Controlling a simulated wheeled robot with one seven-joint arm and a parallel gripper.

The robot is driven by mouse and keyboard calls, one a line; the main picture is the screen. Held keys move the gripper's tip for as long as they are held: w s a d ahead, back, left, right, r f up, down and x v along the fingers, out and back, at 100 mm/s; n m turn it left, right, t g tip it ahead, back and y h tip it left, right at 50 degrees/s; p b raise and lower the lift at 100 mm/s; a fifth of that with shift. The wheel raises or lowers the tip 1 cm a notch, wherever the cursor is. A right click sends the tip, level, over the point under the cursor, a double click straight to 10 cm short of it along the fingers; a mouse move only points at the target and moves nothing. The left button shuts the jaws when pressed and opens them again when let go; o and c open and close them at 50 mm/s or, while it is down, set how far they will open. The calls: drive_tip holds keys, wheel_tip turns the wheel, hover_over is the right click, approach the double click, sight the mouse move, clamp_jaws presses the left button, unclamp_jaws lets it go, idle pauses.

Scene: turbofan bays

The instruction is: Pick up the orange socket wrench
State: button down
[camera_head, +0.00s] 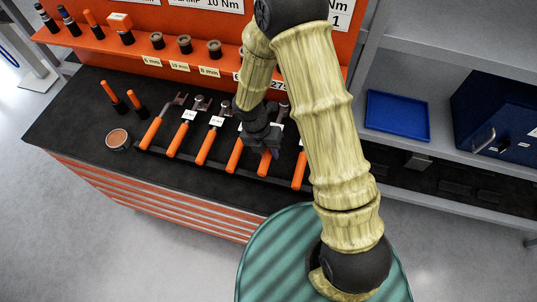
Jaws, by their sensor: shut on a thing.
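A row of wrenches with orange handles lies side by side on the dark bench top. Their handles point toward the bench's front edge, and small white labels sit by their heads. My gripper (264,149) is over the right part of this row. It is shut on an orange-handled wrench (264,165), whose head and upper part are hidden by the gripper. Whether it is raised off the bench cannot be told. Other orange-handled wrenches lie to the left (234,156) and right (299,171) of it, close to the gripper.
A round tin (118,140) and two upright orange-handled tools (137,103) stand left of the row. An orange shelf (130,46) with sockets and drivers is behind. On the right, grey shelving holds a blue tray (398,114) and a dark blue box (500,118).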

wheel_tip(320, 180, up, 7)
drive_tip(key=shift+f+b, duration=0.2)
drive_tip(key=shift+b, duration=0.1)
idle(1.8)
